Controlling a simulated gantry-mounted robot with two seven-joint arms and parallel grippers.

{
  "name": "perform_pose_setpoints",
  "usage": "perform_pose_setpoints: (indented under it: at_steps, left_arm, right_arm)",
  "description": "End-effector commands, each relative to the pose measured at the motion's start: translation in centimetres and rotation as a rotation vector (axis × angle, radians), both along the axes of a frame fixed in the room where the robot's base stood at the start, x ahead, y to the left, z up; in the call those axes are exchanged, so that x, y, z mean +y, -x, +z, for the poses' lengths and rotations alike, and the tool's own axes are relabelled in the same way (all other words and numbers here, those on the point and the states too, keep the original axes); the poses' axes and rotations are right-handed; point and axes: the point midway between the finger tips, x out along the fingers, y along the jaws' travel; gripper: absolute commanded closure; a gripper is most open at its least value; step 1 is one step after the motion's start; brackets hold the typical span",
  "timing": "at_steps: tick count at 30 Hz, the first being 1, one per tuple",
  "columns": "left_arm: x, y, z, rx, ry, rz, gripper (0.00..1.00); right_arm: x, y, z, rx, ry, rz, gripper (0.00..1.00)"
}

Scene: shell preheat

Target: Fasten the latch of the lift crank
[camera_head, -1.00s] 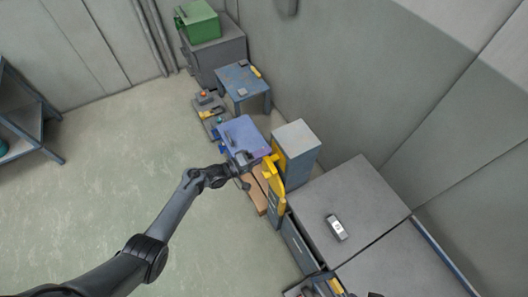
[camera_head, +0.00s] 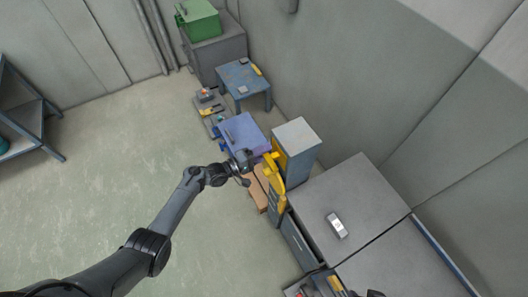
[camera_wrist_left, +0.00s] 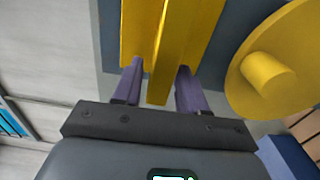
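The yellow crank parts (camera_head: 275,173) are on the front of a grey-blue cabinet (camera_head: 297,133) in the head view. My left gripper (camera_head: 246,160) is just left of them. In the left wrist view, a long yellow bar (camera_wrist_left: 161,70) reaches down between the two purple fingers of my left gripper (camera_wrist_left: 158,85). The fingers stand apart, with a gap on each side of the bar. A round yellow disc with a peg (camera_wrist_left: 268,75) is to the right of the fingers. I cannot tell which yellow part is the latch. My right gripper is not clearly visible.
A blue-violet table (camera_head: 252,130) stands behind my left gripper. Brown boxes (camera_head: 257,196) lie on the floor below it. A grey worktop (camera_head: 365,195) with a small device (camera_head: 336,225) fills the right.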

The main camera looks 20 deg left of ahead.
Motion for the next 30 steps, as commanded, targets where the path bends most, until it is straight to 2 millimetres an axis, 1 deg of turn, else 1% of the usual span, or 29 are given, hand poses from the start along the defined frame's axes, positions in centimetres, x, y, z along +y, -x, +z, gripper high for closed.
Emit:
perform_pose_setpoints:
  at_steps: [10, 14, 17, 24, 30]
  left_arm:
    - [0.1, 0.1, 0.0, 0.0, -0.002, 0.0, 0.51]
    - [0.6, 0.7, -0.1, 0.0, -0.003, 0.001, 0.51]
    - [1.3, 1.6, 0.0, 0.0, -0.003, 0.002, 0.51]
    - [3.8, 4.9, -0.1, 0.001, -0.003, 0.001, 0.51]
    - [5.6, 7.2, -0.1, 0.001, -0.002, 0.0, 0.51]
  right_arm:
    - [-0.2, 0.0, 0.0, 0.0, 0.007, 0.004, 0.57]
    - [-0.2, 0.0, 0.2, 0.0, 0.007, 0.004, 0.57]
    - [-0.1, 0.0, 0.4, 0.0, 0.005, 0.004, 0.57]
    - [0.0, 0.0, 0.7, 0.0, 0.0, 0.0, 0.57]
    - [0.1, 0.0, 0.8, 0.0, -0.003, -0.002, 0.57]
